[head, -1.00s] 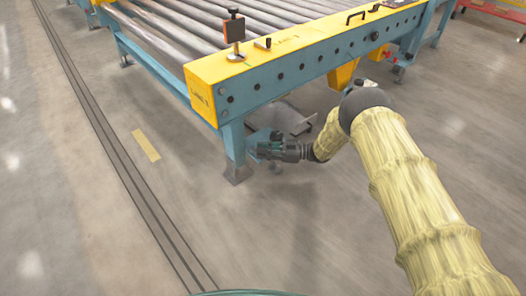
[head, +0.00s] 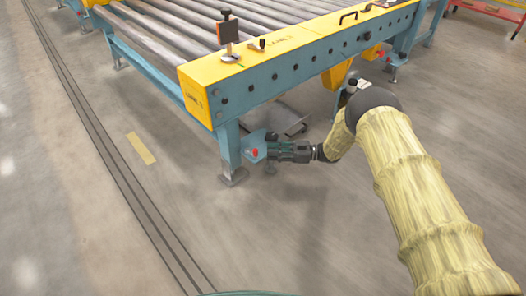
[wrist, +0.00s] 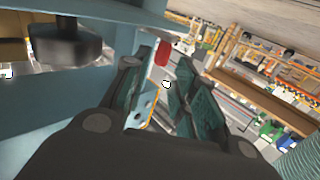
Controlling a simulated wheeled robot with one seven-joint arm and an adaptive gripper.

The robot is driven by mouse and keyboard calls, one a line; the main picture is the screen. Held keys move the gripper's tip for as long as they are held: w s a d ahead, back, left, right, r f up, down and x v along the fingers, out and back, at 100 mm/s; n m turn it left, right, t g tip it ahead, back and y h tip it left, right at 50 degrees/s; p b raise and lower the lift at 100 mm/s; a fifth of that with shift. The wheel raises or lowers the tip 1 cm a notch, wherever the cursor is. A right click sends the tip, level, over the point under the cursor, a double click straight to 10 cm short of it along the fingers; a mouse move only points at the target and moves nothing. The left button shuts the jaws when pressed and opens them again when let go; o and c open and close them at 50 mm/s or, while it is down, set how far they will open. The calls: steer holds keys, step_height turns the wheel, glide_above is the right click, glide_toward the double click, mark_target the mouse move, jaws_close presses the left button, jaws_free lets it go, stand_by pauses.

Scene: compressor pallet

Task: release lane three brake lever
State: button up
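A red knob (head: 255,152) sits on a blue plate (head: 250,141) beside the conveyor's front left leg, low under the yellow end beam. It looks like the brake lever's end, though the lever itself is hard to make out. In the wrist view the red knob (wrist: 162,53) shows just beyond and between the fingertips. My gripper (head: 272,151) is just right of the knob, pointing left at it. In the wrist view my gripper (wrist: 165,75) has its two green-padded fingers apart with nothing held. I cannot tell whether a finger touches the knob.
The yellow beam (head: 290,42) with its blue side plate overhangs my gripper. The blue leg (head: 229,150) stands close left of the knob. Another red knob (head: 380,53) shows farther right under the beam. Open floor (head: 290,235) lies in front.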

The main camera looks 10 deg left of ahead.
steer(key=w+d, duration=0.1)
steer(key=d, duration=0.5)
steer(key=shift+d, duration=0.1)
stand_by(0.4)
steer(key=s+d+f+m+t+h+p, duration=0.3)
steer(key=s+d+f+m+t+h, duration=0.25)
steer(key=s+d+m, duration=0.35)
steer(key=s+d+f+m+t+h+p, duration=0.4)
steer(key=s+d+f+m+t+h, duration=0.25)
steer(key=s, duration=0.55)
steer(key=s+d+r+m+g+h+p, duration=0.1)
steer(key=s+d+r+m+g+h, duration=0.15)
steer(key=s, duration=0.85)
steer(key=s+d+r+m+g+h+p, duration=0.1)
steer(key=s+d+r+g, duration=0.25)
steer(key=s, duration=0.65)
steer(key=s+d+r+m+g+h+p, duration=0.1)
steer(key=s+d+r+g+h, duration=0.2)
steer(key=s, duration=0.8)
step_height(320, 180, up, 37)
steer(key=p, duration=3.8)
steer(key=shift+d+r+y, duration=0.15)
steer(key=shift+d+y, duration=0.2)
steer(key=shift+d, duration=0.1)
